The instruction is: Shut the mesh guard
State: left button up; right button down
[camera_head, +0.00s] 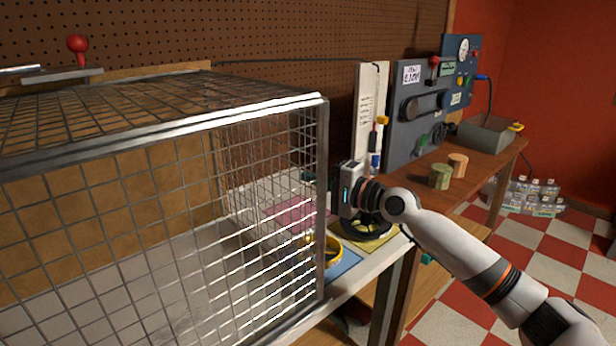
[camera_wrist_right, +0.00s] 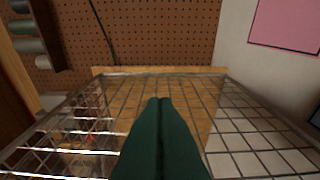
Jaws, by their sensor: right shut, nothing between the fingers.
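The mesh guard (camera_head: 150,128) is a wire cage with a bright metal frame. It fills the left of the head view, on the bench. Its bright front top bar and right upright show clearly; I cannot tell which panel moves or whether it is fully shut. My right gripper (camera_head: 312,178) is beside the cage's right end, pointing left, its fingertips partly hidden behind the upright. In the wrist view its dark green fingers (camera_wrist_right: 160,102) are together and empty, in front of the wire mesh (camera_wrist_right: 235,130). I cannot tell if they touch it. My left gripper is not in view.
A red knob (camera_head: 77,44) stands above the cage at the back left. A yellow ring (camera_head: 328,251) and a black round part (camera_head: 366,230) lie close under my right gripper. Two small cylinders (camera_head: 440,176) and a grey box (camera_head: 486,134) sit on the wooden bench further right.

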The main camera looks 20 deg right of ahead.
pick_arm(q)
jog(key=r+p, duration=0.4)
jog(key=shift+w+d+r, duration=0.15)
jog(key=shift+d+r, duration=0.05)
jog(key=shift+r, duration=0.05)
pick_arm(e)
jog(key=w+a, duration=0.4)
jog(key=a, duration=0.3)
jog(key=shift+w+a, duration=0.25)
jog(key=shift+a, duration=0.15)
pick_arm(q)
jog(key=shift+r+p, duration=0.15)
jog(key=shift+p, duration=0.15)
